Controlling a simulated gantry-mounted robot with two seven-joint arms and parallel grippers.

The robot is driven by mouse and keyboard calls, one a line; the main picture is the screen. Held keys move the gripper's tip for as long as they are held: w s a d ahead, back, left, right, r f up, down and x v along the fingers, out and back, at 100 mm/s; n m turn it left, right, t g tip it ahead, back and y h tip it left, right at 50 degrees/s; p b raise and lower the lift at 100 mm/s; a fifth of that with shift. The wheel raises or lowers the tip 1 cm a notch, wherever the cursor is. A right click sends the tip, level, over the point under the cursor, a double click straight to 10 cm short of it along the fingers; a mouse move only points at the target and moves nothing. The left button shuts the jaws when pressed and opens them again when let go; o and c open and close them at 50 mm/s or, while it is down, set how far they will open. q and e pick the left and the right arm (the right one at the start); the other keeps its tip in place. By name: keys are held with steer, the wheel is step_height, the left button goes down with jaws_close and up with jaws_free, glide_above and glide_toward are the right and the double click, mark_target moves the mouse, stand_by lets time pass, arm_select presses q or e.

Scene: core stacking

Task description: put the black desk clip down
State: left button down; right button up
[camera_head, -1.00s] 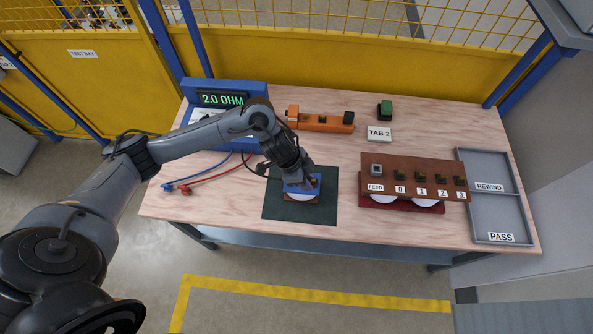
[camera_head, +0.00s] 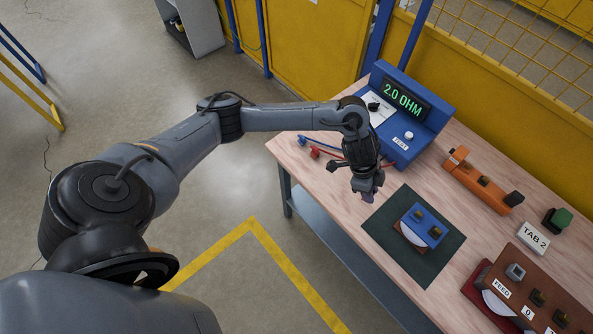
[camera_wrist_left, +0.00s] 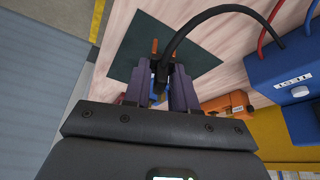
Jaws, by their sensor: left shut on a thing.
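My left gripper (camera_head: 368,193) is above the table, at the left edge of the dark green mat (camera_head: 440,270). In the left wrist view its two purple-grey fingers (camera_wrist_left: 160,90) are shut on a small dark piece (camera_wrist_left: 161,75), which I take to be the black desk clip. The fingers hide much of it, and it is too small to tell in the head view. A blue block with brass-brown posts (camera_head: 424,222) sits on a round white piece on the mat, right of the gripper and apart from it. My right gripper is not in view.
A blue meter (camera_head: 408,115) reading 2.0 OHM stands behind the gripper, with red and blue leads (camera_head: 318,152) beside it. An orange fixture (camera_head: 478,183), a TAB 2 label (camera_head: 533,238) and a brown board (camera_head: 535,300) stand to the right. A black cable (camera_wrist_left: 215,12) arcs across the wrist view.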

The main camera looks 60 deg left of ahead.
arm_select(q)
steer(key=shift+w+a+f+b, duration=0.25)
steer(key=shift+a+f+b, duration=0.1)
steer(key=shift+a, duration=0.05)
steer(key=a+f, duration=0.2)
steer(key=a, duration=0.1)
steer(key=a+f+b, duration=0.1)
steer(key=a+f, duration=0.1)
steer(key=a, duration=0.2)
steer(key=a+f, duration=0.2)
steer(key=a, duration=0.2)
steer(key=shift+w+a+f+b, duration=0.1)
steer(key=shift+w+b, duration=0.25)
steer(key=shift+b, duration=0.05)
steer(key=shift+f, duration=2)
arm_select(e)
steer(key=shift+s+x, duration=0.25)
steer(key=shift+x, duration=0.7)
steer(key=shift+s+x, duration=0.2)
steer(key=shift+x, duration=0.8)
arm_select(q)
steer(key=shift+f+b, duration=0.15)
steer(key=shift+b, duration=0.15)
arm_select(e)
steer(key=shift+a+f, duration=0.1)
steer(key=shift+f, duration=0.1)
arm_select(q)
steer(key=c, duration=0.9)
jaws_free()
